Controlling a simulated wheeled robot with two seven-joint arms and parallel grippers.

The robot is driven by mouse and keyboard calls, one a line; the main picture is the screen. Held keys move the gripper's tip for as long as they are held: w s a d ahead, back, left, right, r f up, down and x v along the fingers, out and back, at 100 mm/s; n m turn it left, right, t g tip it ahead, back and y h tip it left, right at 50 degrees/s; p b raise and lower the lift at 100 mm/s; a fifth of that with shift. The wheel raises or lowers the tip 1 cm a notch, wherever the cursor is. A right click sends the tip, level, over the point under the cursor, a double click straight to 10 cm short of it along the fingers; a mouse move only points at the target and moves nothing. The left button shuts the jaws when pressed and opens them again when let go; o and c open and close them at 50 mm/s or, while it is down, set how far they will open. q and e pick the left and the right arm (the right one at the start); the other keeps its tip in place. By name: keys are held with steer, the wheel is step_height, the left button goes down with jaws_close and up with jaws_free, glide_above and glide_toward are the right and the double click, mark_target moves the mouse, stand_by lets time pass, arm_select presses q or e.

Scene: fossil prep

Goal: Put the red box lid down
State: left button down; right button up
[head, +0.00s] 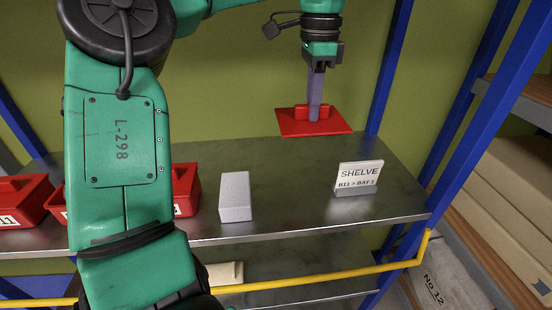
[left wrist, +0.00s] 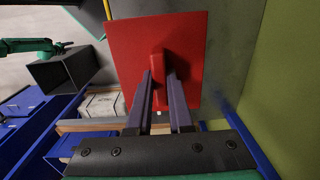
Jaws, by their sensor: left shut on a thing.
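The red box lid (head: 291,127) is a flat square plate with a raised handle. My left gripper (head: 314,108) is shut on the handle and holds the lid roughly level at the back of the metal shelf (head: 290,200). The lid appears above the shelf, seen partly against the green wall. In the left wrist view, the lid (left wrist: 135,50) fills the upper middle, with the fingers of the left gripper (left wrist: 160,85) on either side of its handle. A green arm at the left of that view ends in a small dark tip, too small to read.
Red boxes (head: 185,190) stand at the left of the shelf, partly behind my arm. A pale grey block (head: 235,197) stands mid-shelf. A white "SHELVE" sign (head: 359,175) stands at the right. Shelf between block and sign is clear. Blue posts (head: 389,65) and a yellow rail (head: 330,279) border it.

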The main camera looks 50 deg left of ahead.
arm_select(q)
step_height(320, 180, down, 15)
steer(key=shift+w+a+r+p, duration=0.1)
steer(key=shift+r+p, duration=0.05)
steer(key=shift+p, duration=1.1)
steer(key=shift+f, duration=0.35)
step_height(320, 180, down, 4)
steer(key=shift+p, duration=0.65)
steer(key=shift+a+f, duration=0.1)
steer(key=c, duration=0.8)
jaws_free()
arm_select(e)
steer(key=r, duration=0.3)
steer(key=shift+s+d+r, duration=0.1)
steer(key=shift+s+d, duration=0.05)
steer(key=shift+s, duration=0.2)
